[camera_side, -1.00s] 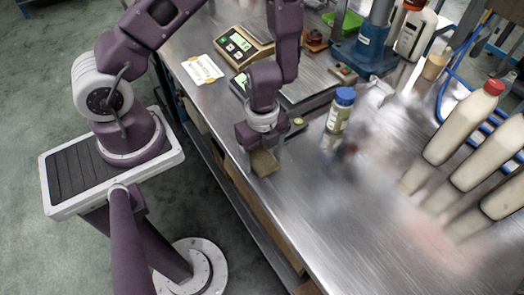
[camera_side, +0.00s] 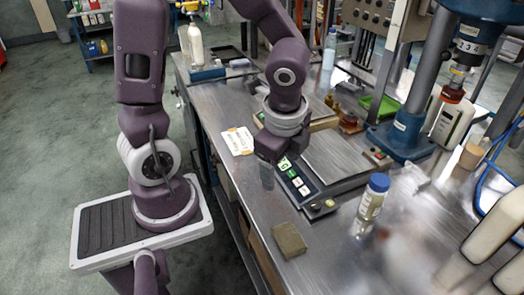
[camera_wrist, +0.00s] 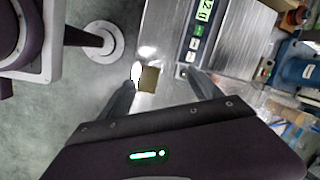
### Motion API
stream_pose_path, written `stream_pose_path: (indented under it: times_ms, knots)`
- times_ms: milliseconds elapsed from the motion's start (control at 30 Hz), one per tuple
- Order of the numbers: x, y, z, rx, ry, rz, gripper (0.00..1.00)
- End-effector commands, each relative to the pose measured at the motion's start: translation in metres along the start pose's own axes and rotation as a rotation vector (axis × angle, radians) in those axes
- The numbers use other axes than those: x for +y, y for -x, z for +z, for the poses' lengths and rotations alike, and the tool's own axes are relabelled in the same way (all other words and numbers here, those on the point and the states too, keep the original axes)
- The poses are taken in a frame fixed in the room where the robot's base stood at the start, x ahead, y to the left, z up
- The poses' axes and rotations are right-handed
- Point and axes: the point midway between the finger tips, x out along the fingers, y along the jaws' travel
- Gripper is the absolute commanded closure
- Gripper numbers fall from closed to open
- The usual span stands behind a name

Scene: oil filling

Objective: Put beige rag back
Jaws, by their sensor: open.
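The beige rag (camera_side: 289,240) is a small folded block lying flat on the metal table near its front left edge. It also shows in the wrist view (camera_wrist: 149,79), between and beyond my fingers. My gripper (camera_side: 267,178) is raised over the table, behind the rag and apart from it, beside the scale's keypad. In the wrist view my gripper (camera_wrist: 160,84) has its two fingers spread wide with nothing between them. No part of the rag is hidden in the side view.
A scale with a keypad (camera_side: 297,182) and steel plate (camera_side: 338,158) stands right of my gripper. A blue-capped bottle (camera_side: 372,200) stands right of the rag. A blue press stand (camera_side: 403,135) is behind. A white label card (camera_side: 238,141) lies at the table's left edge.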

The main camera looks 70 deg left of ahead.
Motion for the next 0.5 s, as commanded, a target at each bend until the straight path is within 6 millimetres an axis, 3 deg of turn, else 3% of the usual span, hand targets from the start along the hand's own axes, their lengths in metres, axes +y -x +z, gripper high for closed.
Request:
stream_pose_path:
  times_ms: [33, 100, 200, 333, 500]
  knots:
    - [-0.001, 0.025, 0.013, 0.002, 0.164, -0.065, 0.26]
    - [0.006, 0.058, 0.028, 0.050, 0.423, -0.117, 0.26]
    - [0.025, 0.097, 0.040, 0.189, 0.754, -0.125, 0.26]
    - [0.049, 0.127, 0.044, 0.370, 1.015, -0.058, 0.26]
    - [0.059, 0.139, 0.045, 0.452, 1.111, -0.005, 0.26]
